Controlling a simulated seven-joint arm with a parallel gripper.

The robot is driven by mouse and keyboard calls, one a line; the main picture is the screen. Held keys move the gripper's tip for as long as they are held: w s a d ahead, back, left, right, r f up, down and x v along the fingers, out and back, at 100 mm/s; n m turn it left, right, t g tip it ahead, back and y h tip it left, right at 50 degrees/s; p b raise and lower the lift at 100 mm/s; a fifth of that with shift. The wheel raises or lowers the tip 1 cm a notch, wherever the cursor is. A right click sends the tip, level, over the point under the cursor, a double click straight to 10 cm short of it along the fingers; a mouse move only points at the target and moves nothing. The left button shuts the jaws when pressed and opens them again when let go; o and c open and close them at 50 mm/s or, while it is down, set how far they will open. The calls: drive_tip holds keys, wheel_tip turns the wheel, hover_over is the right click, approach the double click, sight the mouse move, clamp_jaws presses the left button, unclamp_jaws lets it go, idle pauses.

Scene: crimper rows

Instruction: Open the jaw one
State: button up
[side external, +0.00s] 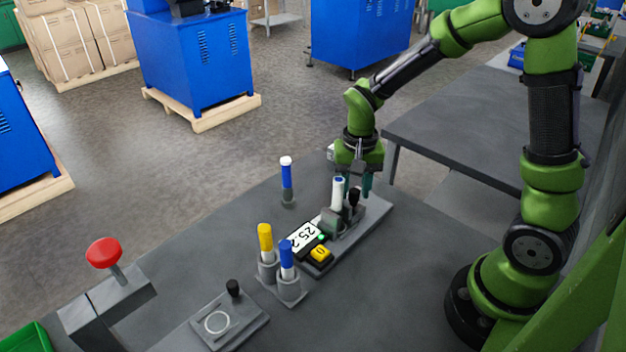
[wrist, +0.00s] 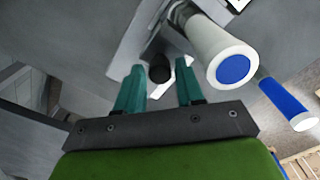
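My gripper (wrist: 160,72) is open, its two teal fingers apart. The black knob (wrist: 160,70) of a lever shows between the fingertips in the wrist view, with a gap on both sides. The same knob is just below my gripper (side external: 354,182) in the side view, at the fixture (side external: 374,210) on a long grey base. A white tube with a blue end (side external: 338,194) stands at the grey block (side external: 330,222) of this fixture, left of the knob. It looms close to the right finger in the wrist view (wrist: 212,48). I cannot make out the jaw itself.
A display (side external: 303,238) and a yellow button (side external: 320,253) sit at the fixture's near end. Yellow (side external: 265,240) and blue (side external: 286,258) markers stand in holders; another blue one (side external: 286,178) stands behind. A plate with a black knob (side external: 230,318) and a red button (side external: 103,252) are nearer.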

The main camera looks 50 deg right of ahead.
clamp_jaws()
drive_tip(key=shift+d, duration=1.5)
unclamp_jaws()
drive_tip(key=shift+a+r, duration=0.1)
drive_tip(key=shift+r, duration=0.05)
wheel_tip(320, 180, up, 17)
